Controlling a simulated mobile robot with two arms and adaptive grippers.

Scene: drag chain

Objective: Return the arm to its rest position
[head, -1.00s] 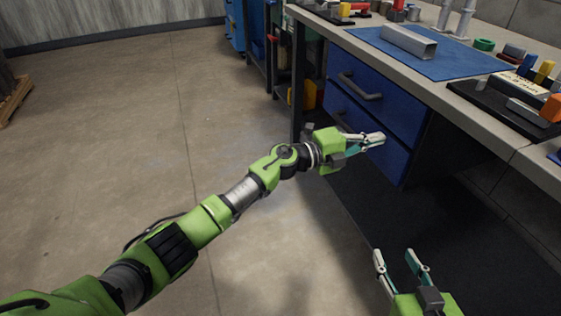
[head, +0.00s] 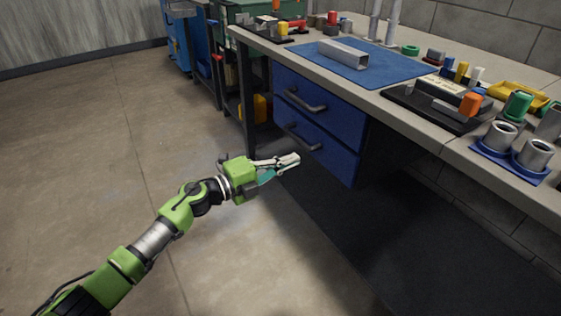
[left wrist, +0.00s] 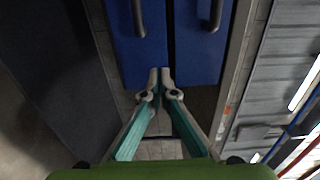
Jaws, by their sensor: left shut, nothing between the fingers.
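My left arm (head: 155,240) is green and grey and reaches in from the lower left of the head view. Its gripper (head: 292,160) is shut and empty. It points right, toward the blue drawers (head: 318,118) under the workbench, and is held over the floor in front of them. In the left wrist view the two fingertips (left wrist: 159,78) meet, with nothing between them and the blue drawer fronts (left wrist: 150,50) beyond. My right gripper is outside both current views.
The workbench (head: 440,140) runs along the right. It bears a blue mat (head: 400,68) with a grey metal channel (head: 343,53), a black tray (head: 420,108) and metal cylinders (head: 536,153) on a blue pad. Green and blue cabinets stand at the back. The floor (head: 80,150) at left is clear.

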